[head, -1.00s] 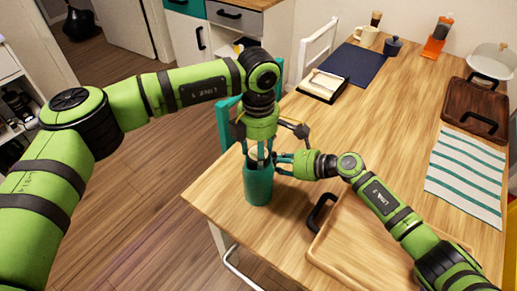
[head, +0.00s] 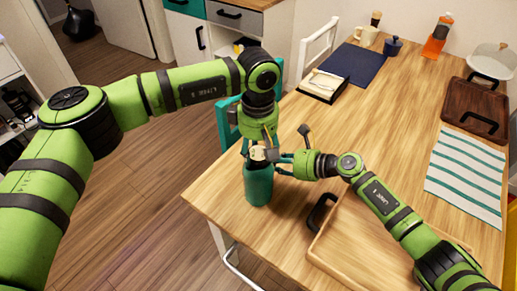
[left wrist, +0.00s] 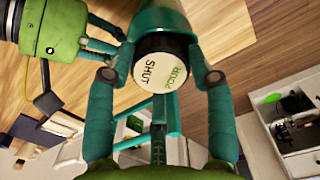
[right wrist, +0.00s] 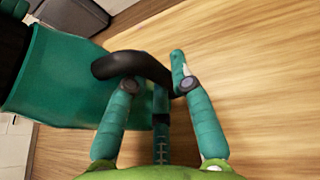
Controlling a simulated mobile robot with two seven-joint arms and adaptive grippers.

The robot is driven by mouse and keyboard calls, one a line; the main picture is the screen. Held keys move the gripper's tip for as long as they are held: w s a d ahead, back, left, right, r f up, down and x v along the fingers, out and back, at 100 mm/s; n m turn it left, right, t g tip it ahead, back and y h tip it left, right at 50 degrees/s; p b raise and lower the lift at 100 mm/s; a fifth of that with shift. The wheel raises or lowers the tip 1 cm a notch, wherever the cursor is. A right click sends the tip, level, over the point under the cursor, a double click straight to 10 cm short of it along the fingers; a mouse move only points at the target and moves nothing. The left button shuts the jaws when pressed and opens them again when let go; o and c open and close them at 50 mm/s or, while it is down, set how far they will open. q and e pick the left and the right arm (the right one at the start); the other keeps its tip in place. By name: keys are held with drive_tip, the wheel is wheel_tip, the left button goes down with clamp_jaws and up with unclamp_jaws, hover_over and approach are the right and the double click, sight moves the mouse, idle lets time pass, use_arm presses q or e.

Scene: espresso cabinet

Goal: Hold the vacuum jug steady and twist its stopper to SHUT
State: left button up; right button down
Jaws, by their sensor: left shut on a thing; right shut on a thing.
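The teal vacuum jug (head: 258,186) stands upright near the table's front left corner. Its cream stopper (left wrist: 161,70) bears the words SHUT, in black, and POUR, in green; I see no pointer mark on the jug. My left gripper (head: 258,153) points down from above, shut on the stopper, with one finger on each side of it. My right gripper (head: 283,164) comes in from the right at the jug's upper side. In the right wrist view it is shut on the jug's black handle (right wrist: 133,64); the jug's wall (right wrist: 58,85) is at the left.
A wooden tray (head: 322,252) with dark handles lies right of the jug, under my right arm. A striped cloth (head: 466,175), a dark tray (head: 474,103) and a navy mat (head: 352,65) lie farther off. A teal chair (head: 226,125) stands behind the jug. The table's middle is clear.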

sight(258, 153)
use_arm(q)
drive_tip(key=m, duration=0.6)
drive_tip(key=shift+f+m, duration=0.15)
drive_tip(key=shift+m, duration=0.25)
use_arm(e)
drive_tip(key=shift+a+r, duration=0.1)
drive_tip(key=shift+a, duration=0.05)
use_arm(q)
drive_tip(key=o, duration=1.2)
drive_tip(key=shift+r, duration=0.35)
use_arm(e)
drive_tip(key=shift+w, duration=0.1)
use_arm(q)
wheel_tip(258, 153, up, 12)
drive_tip(key=shift+f, duration=0.25)
